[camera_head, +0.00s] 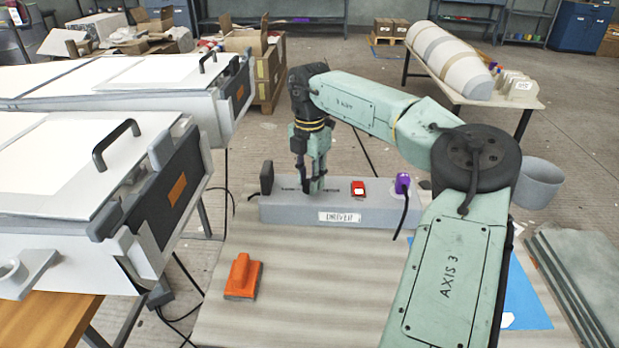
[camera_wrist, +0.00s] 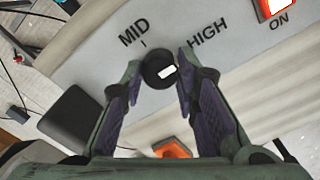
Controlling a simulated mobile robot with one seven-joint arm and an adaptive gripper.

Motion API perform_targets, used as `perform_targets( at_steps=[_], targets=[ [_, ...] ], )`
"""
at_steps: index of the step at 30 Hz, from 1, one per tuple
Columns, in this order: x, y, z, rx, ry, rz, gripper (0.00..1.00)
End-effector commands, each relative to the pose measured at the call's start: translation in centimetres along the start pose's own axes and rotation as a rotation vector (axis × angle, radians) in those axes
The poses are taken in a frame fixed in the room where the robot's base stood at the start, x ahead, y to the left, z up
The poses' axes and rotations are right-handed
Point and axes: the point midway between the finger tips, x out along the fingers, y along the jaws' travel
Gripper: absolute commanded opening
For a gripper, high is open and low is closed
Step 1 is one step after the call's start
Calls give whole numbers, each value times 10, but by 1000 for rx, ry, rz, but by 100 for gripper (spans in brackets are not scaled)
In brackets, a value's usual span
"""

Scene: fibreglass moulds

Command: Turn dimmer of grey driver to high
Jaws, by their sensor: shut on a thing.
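The grey driver (camera_head: 290,214) is a long box with a "DRIVER" label, at the far end of the pale table. Its dimmer is a round black knob (camera_wrist: 152,83) with a white mark. In the wrist view the mark lies right of the knob's centre and points right and slightly up, towards the HIGH side; the "MID" label is upper left and "HIGH" upper right. My gripper (camera_head: 313,188) points down onto the driver. In the wrist view its fingers (camera_wrist: 160,72) are either side of the knob, shut on it. The head view hides the knob behind the fingers.
A red switch (camera_head: 358,188) marked ON and a purple plug (camera_head: 403,182) with a black cable sit on the driver's right. A black block (camera_head: 267,178) stands at its left end. An orange tool (camera_head: 243,277) lies on the table (camera_head: 310,290). White moulds (camera_head: 70,150) stand left.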

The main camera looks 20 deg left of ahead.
Motion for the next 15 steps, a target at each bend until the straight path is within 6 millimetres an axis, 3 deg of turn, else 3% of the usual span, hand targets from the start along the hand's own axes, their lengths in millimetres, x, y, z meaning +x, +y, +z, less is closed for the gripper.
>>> perform_targets(
  at_steps=[3, 4, 12, 15],
  targets=[
    [0, 0, 0, 1, 1, 0, 0],
    [0, 0, 0, 0, 1, 0, 30],
    [0, 0, 0, 0, 1, 1, 48],
    [0, 0, 0, -1, 1, 1, 48]
  ],
)
